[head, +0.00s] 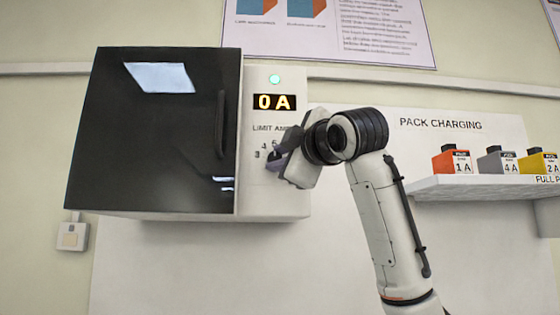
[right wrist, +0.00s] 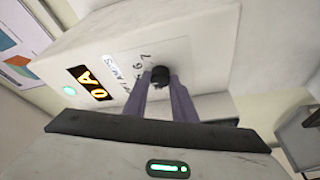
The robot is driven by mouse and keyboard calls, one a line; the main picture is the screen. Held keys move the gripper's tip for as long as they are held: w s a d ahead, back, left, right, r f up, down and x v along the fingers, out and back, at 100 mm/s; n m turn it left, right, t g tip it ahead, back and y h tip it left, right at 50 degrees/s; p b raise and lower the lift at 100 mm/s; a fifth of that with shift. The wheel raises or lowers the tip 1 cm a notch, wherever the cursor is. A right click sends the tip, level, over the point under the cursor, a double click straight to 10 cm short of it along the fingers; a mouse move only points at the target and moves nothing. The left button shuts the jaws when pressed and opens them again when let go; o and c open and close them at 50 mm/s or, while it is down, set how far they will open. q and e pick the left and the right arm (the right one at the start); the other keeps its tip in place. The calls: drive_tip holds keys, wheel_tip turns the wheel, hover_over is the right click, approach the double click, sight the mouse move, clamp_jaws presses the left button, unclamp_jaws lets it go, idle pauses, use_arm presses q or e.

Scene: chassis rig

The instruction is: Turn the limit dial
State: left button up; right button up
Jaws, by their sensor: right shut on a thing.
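The limit dial (right wrist: 160,73) is a small black knob on the white front panel (head: 274,212) of the charging cabinet. My right gripper (head: 276,160) is shut on the dial, with one grey finger on each side of it in the right wrist view. In the head view the gripper hides most of the dial and part of its printed number scale. The label above it starts "LIMIT AM". The lit display (head: 274,102) reads 0 A, and it also shows in the right wrist view (right wrist: 90,83). My left gripper is not in view.
The cabinet's dark door (head: 150,140) with a vertical handle (head: 221,124) is closed, left of the panel. A green lamp (head: 274,79) glows above the display. At right, a white shelf (head: 480,188) holds red, grey and yellow packs under a "PACK CHARGING" sign.

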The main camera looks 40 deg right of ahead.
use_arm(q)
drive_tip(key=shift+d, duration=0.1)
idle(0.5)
use_arm(e)
drive_tip(key=o, duration=1)
drive_tip(key=shift+o, duration=0.2)
drive_tip(key=shift+s+a+f, duration=0.1)
drive_tip(key=shift+s, duration=0.2)
use_arm(q)
drive_tip(key=b, duration=0.1)
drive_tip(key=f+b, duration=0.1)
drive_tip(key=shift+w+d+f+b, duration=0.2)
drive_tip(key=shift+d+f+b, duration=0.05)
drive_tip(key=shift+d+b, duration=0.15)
use_arm(e)
drive_tip(key=v, duration=0.9)
drive_tip(key=shift+s, duration=0.35)
drive_tip(key=shift+f, duration=0.1)
